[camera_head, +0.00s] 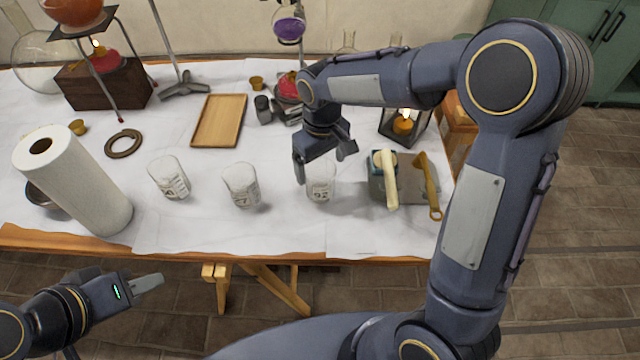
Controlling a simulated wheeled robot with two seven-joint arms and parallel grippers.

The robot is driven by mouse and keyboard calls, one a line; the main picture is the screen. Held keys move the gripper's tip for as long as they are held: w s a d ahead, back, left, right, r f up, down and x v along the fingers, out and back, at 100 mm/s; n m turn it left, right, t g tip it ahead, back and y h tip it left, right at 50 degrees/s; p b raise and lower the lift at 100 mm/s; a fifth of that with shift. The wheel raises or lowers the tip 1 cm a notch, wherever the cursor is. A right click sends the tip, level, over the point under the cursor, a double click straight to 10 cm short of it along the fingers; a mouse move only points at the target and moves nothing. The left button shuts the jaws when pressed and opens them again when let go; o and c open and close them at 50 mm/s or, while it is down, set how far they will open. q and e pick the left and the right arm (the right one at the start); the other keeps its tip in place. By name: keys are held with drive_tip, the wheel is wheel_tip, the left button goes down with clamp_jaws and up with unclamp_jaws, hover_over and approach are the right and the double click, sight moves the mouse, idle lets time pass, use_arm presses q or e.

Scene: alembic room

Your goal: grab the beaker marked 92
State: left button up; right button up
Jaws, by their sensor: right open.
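Three clear glass beakers stand upright in a row near the table's front edge. The right one (320,187) has a label that seems to read 92. The labels on the middle beaker (241,187) and the left beaker (170,178) are hard to read. My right gripper (323,160) is open and points down at the right beaker, its fingers spread around or just above the rim; I cannot tell whether they touch the glass. My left gripper (148,284) is off the table's front at lower left, seen from the side, so its opening is unclear.
A paper towel roll (85,185) stands at left, near a dark ring (123,143). A wooden tray (219,120) lies behind the beakers. A block with a pale handle (384,180) and a lit lantern (403,126) are at right.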

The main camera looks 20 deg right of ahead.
sight(321, 179)
drive_tip(key=f, duration=0.5)
drive_tip(key=shift+s+a+f, duration=0.1)
drive_tip(key=shift+s+f, duration=0.1)
drive_tip(key=shift+f, duration=0.1)
drive_tip(key=c, duration=1.1)
drive_tip(key=shift+r, duration=0.1)
